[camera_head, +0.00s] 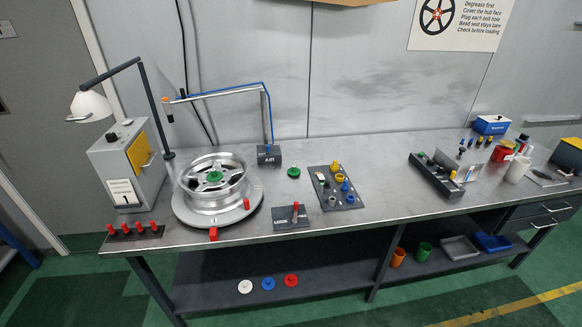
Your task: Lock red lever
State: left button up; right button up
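Several red parts are in the head view, and I cannot tell which one is the lever. A red block-like handle (213,234) sits at the front edge of the round turntable (256,217). A second small red piece (246,204) stands upright on the turntable, right of the wheel. A dark plate (290,220) right of the turntable carries an upright piece with a red tip (295,207). A silver spoked wheel (230,193) with a green centre piece (214,176) lies on the turntable. Neither of my grippers is in view.
Several red pegs (138,226) stand in a strip at the front left. A grey cabinet (135,178) and a lamp (90,105) are at the left. An overhead arm (215,94) reaches over the wheel. Coloured parts sit on a dark tray (325,178).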

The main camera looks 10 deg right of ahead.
aim_at(295, 221)
jog(key=i+l+u, duration=0.15)
jog(key=l, duration=0.35)
jog(key=i+l+u, duration=0.15)
jog(key=l, duration=0.4)
jog(key=i+l+u, duration=0.15)
jog(key=l, duration=0.4)
jog(key=k, duration=0.05)
